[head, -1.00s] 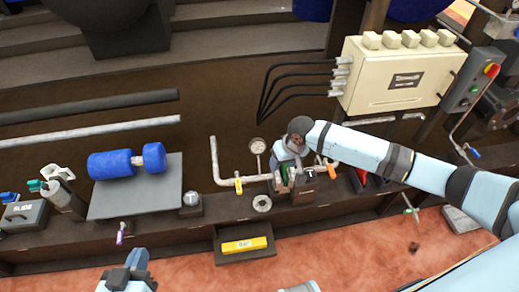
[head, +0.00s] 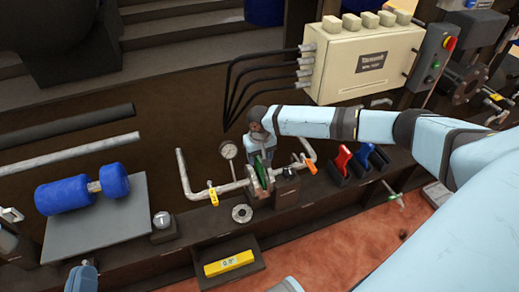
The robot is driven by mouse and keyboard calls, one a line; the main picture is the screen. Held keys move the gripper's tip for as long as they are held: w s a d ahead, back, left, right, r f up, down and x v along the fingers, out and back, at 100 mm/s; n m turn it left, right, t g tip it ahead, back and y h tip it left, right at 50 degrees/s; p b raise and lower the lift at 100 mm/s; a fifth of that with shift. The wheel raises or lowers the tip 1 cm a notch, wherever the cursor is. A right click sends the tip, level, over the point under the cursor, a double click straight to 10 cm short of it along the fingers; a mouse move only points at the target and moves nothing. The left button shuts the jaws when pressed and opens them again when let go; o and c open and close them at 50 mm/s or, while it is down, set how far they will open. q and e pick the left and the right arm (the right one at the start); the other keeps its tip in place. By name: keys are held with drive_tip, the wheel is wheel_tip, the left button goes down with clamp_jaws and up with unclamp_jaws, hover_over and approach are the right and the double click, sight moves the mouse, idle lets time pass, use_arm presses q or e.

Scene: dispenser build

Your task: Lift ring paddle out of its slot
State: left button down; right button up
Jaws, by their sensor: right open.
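My right gripper (head: 262,160) points down at the pipe flange (head: 254,182), close above a green piece (head: 263,168) between the flange faces. Its fingertips are small and partly hidden, and I cannot tell if they touch the green piece. A red-handled piece (head: 342,158) and a blue-handled piece (head: 365,157) stand upright in dark holders to the right, apart from the gripper. I cannot tell which of these pieces is the ring paddle.
A pressure gauge (head: 228,150), yellow-tagged valve (head: 213,196) and orange handle (head: 308,164) sit along the pipe. A loose metal ring (head: 242,213) lies in front. A yellow level (head: 229,262) lies on a low shelf. A cream box (head: 362,60) stands behind my right arm.

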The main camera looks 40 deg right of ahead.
sight(259, 172)
wheel_tip(259, 172, down, 3)
drive_tip(key=shift+r+b, duration=0.1)
drive_tip(key=shift+b, duration=0.3)
use_arm(q)
drive_tip(key=shift+d+r+h, duration=0.2)
drive_tip(key=shift+d+h, duration=0.05)
drive_tip(key=shift+h, duration=0.15)
use_arm(e)
drive_tip(key=shift+f, duration=0.7)
